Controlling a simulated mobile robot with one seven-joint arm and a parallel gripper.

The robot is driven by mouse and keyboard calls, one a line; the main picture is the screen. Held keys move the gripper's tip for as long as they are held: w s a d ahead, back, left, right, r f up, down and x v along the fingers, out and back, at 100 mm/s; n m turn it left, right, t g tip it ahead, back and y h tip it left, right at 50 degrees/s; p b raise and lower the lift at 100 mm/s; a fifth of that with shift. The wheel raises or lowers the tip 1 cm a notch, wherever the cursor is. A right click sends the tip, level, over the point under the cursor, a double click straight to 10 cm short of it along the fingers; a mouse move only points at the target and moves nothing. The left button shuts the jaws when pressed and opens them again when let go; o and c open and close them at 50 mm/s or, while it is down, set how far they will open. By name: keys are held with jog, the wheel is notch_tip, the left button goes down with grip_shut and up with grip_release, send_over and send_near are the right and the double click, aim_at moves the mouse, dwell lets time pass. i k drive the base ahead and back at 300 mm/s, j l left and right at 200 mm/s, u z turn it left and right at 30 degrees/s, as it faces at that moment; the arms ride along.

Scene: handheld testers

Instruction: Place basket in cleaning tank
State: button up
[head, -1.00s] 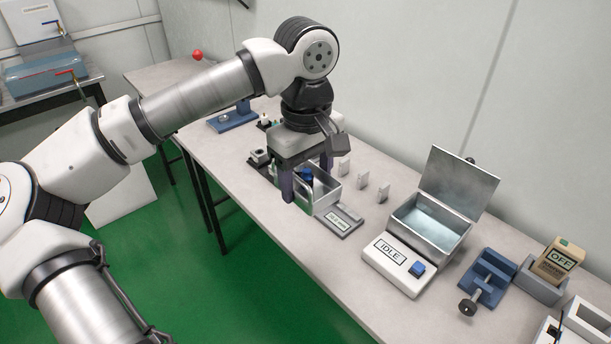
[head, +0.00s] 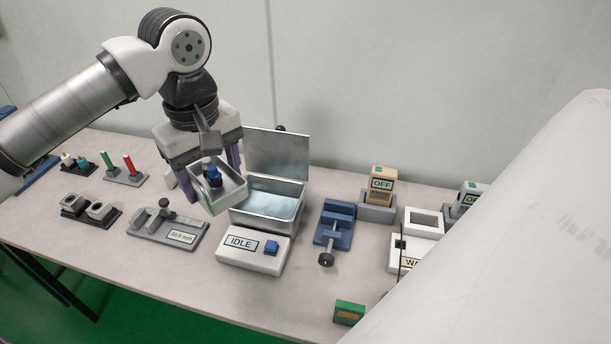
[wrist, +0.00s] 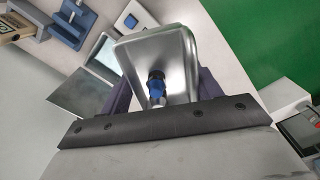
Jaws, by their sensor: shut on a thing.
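My gripper (head: 207,174) is shut on the basket (head: 228,194), a small silvery open-topped tray, and holds it above the table, somewhat tilted. A blue and black object (head: 211,172) sits inside it, and something green shows at its near edge. The cleaning tank (head: 262,221) is a metal box just to the right of the basket, with its lid (head: 281,152) raised at the back. The basket overlaps the tank's left end in the head view; I cannot tell the height between them. The wrist view shows the basket (wrist: 183,45) between my dark fingers, with the tank partly hidden behind it.
A white control panel (head: 236,258) reading IDLE, with a blue button (head: 271,247), joins the tank's front. A grey gauge (head: 160,232) lies to the left, a blue vise (head: 335,222) to the right. Testers and a green box (head: 348,312) stand further right.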

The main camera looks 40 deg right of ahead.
aim_at(270, 214)
jog(key=i+j+z, duration=0.15)
jog(key=z, duration=0.75)
jog(key=i+j+z, duration=0.1)
jog(key=j+z, duration=0.65)
jog(key=j, duration=0.15)
jog(key=i+j+z, duration=0.15)
jog(key=j, duration=0.15)
jog(key=j+z, duration=0.1)
jog(key=j, duration=1.15)
